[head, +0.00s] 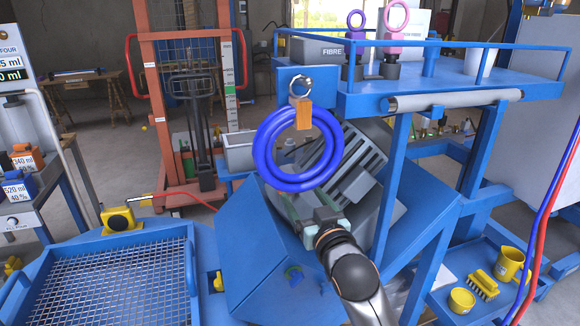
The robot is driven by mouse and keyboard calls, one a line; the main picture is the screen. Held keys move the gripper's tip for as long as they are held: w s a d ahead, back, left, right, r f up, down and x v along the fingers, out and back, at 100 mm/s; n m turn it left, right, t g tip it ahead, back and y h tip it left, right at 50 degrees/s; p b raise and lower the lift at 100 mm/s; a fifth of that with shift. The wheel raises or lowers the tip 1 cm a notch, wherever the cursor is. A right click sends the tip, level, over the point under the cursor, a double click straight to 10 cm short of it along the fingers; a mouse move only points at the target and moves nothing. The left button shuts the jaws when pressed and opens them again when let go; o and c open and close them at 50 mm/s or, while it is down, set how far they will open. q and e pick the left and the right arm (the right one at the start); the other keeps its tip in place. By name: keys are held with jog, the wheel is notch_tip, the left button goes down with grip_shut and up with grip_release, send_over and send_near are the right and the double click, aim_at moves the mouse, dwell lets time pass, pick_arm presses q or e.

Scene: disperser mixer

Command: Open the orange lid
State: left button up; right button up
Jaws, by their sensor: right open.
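No part that is clearly an orange lid shows in the head view. The orange things I see are a small orange block (304,113) on a silver ring at the blue rack, and an orange-capped bottle (22,158) at the far left. My right gripper (300,205) is open, with pale green fingers, in front of the grey ribbed motor (352,165) and above the sloped blue housing (265,245). It is just below a hanging blue ring (262,150); I cannot tell if they touch. My left gripper is not in view.
The blue rack (440,92) stands above and to the right of my right gripper. A blue tray with wire mesh (110,280) is at the lower left. Yellow cups (510,263) and a yellow brush (483,285) are on a low shelf at right. An orange lift frame (158,90) stands behind.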

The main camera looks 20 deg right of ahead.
jog(key=w+p, duration=0.1)
jog(key=w, duration=1.1)
jog(key=c, duration=1.1)
jog(key=shift+w+r+g, duration=0.1)
jog(key=shift+w+g, duration=0.15)
jog(key=shift+g, duration=0.25)
